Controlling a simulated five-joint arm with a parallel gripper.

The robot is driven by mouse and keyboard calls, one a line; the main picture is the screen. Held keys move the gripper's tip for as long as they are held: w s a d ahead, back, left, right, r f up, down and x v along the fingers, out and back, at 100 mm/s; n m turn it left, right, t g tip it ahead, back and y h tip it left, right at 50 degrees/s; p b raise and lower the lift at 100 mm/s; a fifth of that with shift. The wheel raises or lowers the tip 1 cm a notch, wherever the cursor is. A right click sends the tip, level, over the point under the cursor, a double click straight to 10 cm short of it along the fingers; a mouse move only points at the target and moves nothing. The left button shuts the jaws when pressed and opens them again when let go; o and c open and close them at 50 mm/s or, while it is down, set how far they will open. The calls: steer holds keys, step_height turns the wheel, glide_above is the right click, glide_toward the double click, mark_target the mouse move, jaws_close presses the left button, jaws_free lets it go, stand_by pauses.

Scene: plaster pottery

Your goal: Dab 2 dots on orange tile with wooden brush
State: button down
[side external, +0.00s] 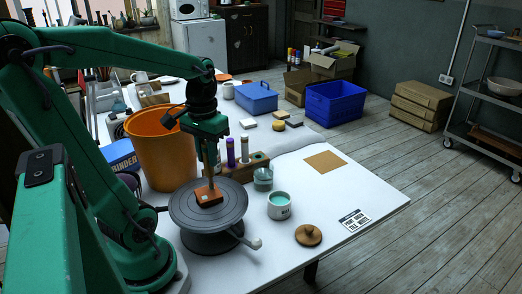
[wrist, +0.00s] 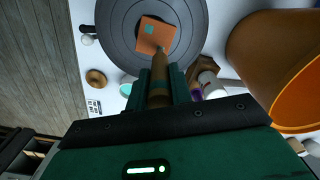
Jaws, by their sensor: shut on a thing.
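My gripper (side external: 210,138) is shut on the wooden brush (side external: 213,160), which points down at the orange tile (side external: 205,197). The tile lies on the grey turntable (side external: 180,212). I cannot tell whether the tip touches the tile. A white cup with teal paint (side external: 279,205) stands right of the turntable.
A wooden rack (side external: 242,170) with upright bottles and a glass jar (side external: 263,178) stand close behind the turntable. An orange bucket (side external: 160,150) is at its left. A wooden lid (side external: 308,235) and printed card (side external: 355,220) lie to the right. The table's right part is mostly clear.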

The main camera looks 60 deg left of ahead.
steer(key=shift+r, duration=0.15)
steer(key=shift+r, duration=2.1)
